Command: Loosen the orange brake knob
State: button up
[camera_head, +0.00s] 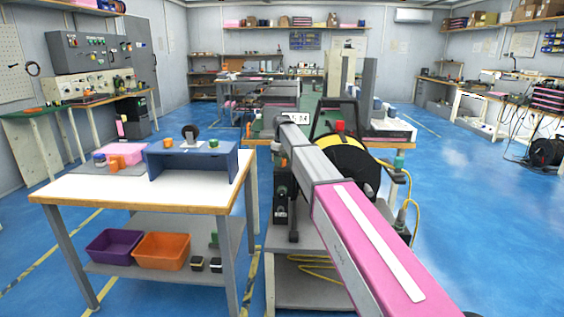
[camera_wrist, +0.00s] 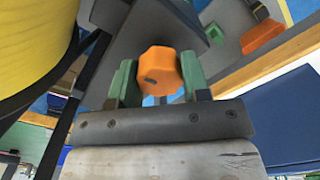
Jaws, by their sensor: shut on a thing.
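The orange brake knob (camera_wrist: 160,68) shows in the middle of the wrist view, faceted, with a small dark mark on its face. My gripper (camera_wrist: 158,78) has its two green-padded fingers on either side of the knob and is shut on it. The yellow reel (camera_wrist: 28,40) fills the upper left of the wrist view, beside the knob. In the head view the reel (camera_head: 347,166) stands behind my grey and pink arm, with a black frame around it. My arm hides part of the reel there, and my fingers are not clear in that view.
A white-topped table (camera_head: 90,193) stands at the left, with a blue stand (camera_head: 195,162) and a pink case (camera_head: 122,154) on it. Purple (camera_head: 114,245) and orange (camera_head: 161,250) bins sit on its lower shelf. Yellow cable (camera_head: 413,210) hangs right of the reel. Blue floor is clear at the right.

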jog(key=shift+f, duration=0.1)
jog(key=o, duration=0.9)
jog(key=shift+o, duration=0.2)
notch_tip(320, 180, up, 11)
jog(key=shift+s+f, duration=0.1)
jog(key=shift+s, duration=0.05)
